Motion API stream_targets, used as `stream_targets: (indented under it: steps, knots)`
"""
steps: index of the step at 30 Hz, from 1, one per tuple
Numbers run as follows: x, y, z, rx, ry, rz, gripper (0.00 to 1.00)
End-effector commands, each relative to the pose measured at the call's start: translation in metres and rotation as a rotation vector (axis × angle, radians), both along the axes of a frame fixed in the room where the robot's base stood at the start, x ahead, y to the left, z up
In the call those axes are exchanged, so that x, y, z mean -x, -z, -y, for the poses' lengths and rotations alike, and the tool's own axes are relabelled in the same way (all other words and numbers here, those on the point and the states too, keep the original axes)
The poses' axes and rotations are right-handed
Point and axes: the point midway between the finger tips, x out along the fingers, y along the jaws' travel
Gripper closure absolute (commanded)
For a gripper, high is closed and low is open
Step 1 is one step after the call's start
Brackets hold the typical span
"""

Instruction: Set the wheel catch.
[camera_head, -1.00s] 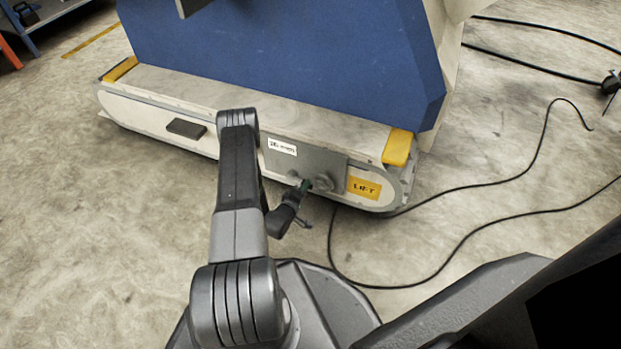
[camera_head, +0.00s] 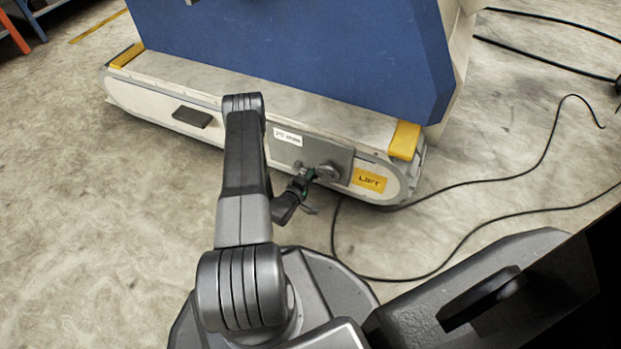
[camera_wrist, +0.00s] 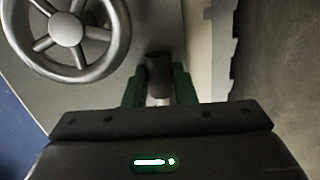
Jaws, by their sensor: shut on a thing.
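The handwheel (camera_head: 327,172) is a small grey spoked wheel on a grey plate low on the side of the machine's base. It also shows large at the upper left of the wrist view (camera_wrist: 67,30). My gripper (camera_head: 305,178) is at this plate, just left of the wheel in the head view. In the wrist view its green fingers (camera_wrist: 159,85) are shut on a small dark grey piece (camera_wrist: 158,62), which looks like the wheel catch. This piece stands beside the wheel, apart from its rim. The fingers hide its lower part, and its exact setting cannot be told.
A yellow LIFT label (camera_head: 369,180) is right of the wheel. The base has yellow corners (camera_head: 405,140) and a blue panel (camera_head: 290,50) above. Black cables (camera_head: 480,215) lie on the floor at the right. The floor at the left (camera_head: 90,210) is clear.

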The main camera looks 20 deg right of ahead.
Motion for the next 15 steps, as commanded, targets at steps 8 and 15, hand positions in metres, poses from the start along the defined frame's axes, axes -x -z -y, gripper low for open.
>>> stream_targets:
  steps: [8, 15]
  knots:
    - [-0.0007, -0.0071, 0.0002, 0.063, 0.0, -0.073, 1.0]
    - [-0.0008, -0.0072, 0.0001, 0.064, -0.001, -0.072, 0.74]
